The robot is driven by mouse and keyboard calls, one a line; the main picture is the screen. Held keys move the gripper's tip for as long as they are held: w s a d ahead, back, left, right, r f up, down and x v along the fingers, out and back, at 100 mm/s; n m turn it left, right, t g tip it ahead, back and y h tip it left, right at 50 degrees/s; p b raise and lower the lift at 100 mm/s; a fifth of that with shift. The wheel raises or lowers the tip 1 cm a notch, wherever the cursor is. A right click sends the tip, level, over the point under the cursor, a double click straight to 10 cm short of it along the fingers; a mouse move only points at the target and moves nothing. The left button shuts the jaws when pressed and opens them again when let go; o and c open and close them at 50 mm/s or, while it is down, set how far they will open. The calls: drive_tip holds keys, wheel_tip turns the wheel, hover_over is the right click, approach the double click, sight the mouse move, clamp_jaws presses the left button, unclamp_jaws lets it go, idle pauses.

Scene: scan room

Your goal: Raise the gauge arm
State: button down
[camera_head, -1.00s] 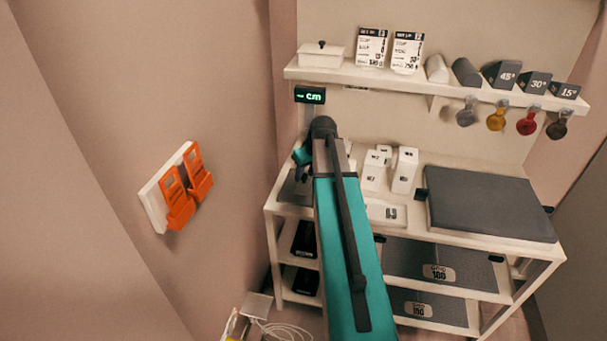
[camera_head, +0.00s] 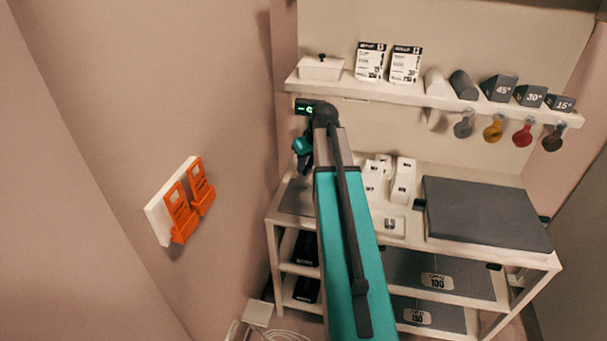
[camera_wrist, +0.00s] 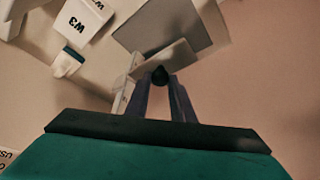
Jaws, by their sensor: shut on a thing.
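The gauge's small display (camera_head: 305,107) with green characters shows on the back wall in the head view, partly covered by my arm. In the wrist view my gripper (camera_wrist: 160,92) is shut on a small black knob (camera_wrist: 160,75), which I take to be the gauge arm's handle. A pale plate (camera_wrist: 178,60) lies just beyond the fingertips, and a grey base plate (camera_wrist: 170,22) lies behind it. In the head view my gripper (camera_head: 306,166) is over the table's left end. The gauge arm itself is hidden there by my arm.
White blocks (camera_head: 403,182) stand on the table right of my arm; one marked W3 (camera_wrist: 84,18) shows in the wrist view. A dark pad (camera_head: 485,215) covers the table's right side. A shelf (camera_head: 400,92) with wedges runs above. Orange holders (camera_head: 187,203) hang on the left wall.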

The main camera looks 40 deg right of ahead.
wheel_tip(320, 180, up, 11)
drive_tip(key=p, duration=0.3)
drive_tip(key=shift+w, duration=0.1)
drive_tip(key=c, duration=1.5)
unclamp_jaws()
drive_tip(key=shift+c, duration=0.2)
drive_tip(key=shift+f, duration=0.1)
wheel_tip(320, 180, up, 13)
drive_tip(key=b, duration=0.3)
hover_over(306, 169)
drive_tip(key=s, duration=0.5)
drive_tip(key=shift+s+a+f, duration=0.1)
drive_tip(key=shift+a, duration=0.05)
